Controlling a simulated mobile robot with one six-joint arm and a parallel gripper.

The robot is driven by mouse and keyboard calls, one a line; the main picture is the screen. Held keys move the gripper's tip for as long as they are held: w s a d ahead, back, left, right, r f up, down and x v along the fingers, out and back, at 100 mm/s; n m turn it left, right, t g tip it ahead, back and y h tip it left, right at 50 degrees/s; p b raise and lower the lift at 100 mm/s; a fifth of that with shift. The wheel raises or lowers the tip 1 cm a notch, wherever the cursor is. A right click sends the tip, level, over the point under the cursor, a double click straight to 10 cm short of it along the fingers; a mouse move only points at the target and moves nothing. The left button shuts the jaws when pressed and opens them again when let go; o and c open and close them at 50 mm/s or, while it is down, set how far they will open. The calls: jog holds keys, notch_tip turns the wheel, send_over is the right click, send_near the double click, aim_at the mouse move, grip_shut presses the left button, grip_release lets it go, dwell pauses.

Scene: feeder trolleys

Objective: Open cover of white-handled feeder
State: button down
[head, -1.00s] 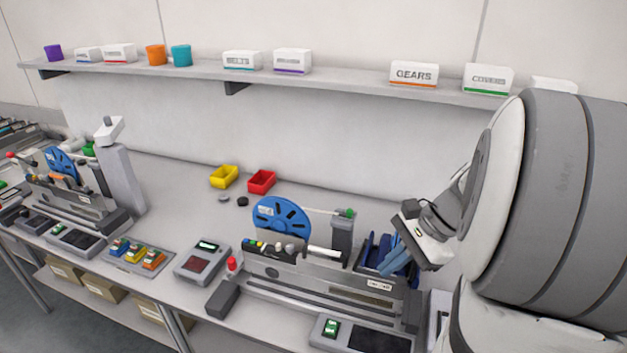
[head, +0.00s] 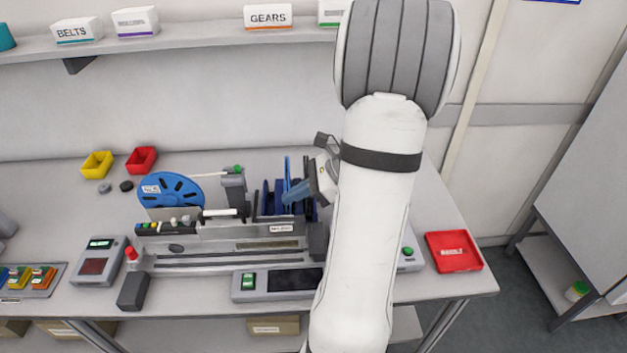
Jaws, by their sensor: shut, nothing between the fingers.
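A feeder unit (head: 250,229) stands on the bench with a blue reel (head: 168,189) at its left end. A white bar-shaped handle (head: 220,212) lies level along its top edge, right of the reel. No raised cover is clear to me. My gripper (head: 288,198) has blue-grey fingers and is shut and empty. It is right of the white handle, in front of dark blue upright plates (head: 265,201) at the feeder's right end. I cannot tell whether the fingers touch these plates. My arm hides the area right of the feeder.
A grey post (head: 234,190) with a green top stands behind the handle. Yellow (head: 97,164) and red (head: 141,160) bins sit at the back left. A red tray (head: 453,251) lies at the right end of the bench. A shelf (head: 170,42) runs above.

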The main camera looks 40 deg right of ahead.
aim_at(256, 193)
jog(key=shift+w+a+r+p, duration=0.1)
jog(key=shift+w+a+p, duration=0.1)
jog(key=shift+w+a, duration=0.35)
jog(key=shift+w+a+p, duration=0.25)
jog(key=shift+w+a, duration=0.05)
jog(key=shift+a, duration=0.4)
jog(key=shift+w+a+r+p, duration=0.1)
jog(key=shift+w+a+p, duration=0.1)
jog(key=shift+w+a, duration=0.35)
jog(key=shift+s+a, duration=0.1)
jog(key=shift+a, duration=0.05)
jog(key=shift+w+a+r, duration=0.3)
jog(key=shift+w+a, duration=0.05)
jog(key=shift+a, duration=0.2)
jog(key=shift+w+a+r, duration=0.25)
jog(key=shift+w+a, duration=0.1)
jog(key=shift+a, duration=0.2)
jog(key=shift+d, duration=0.1)
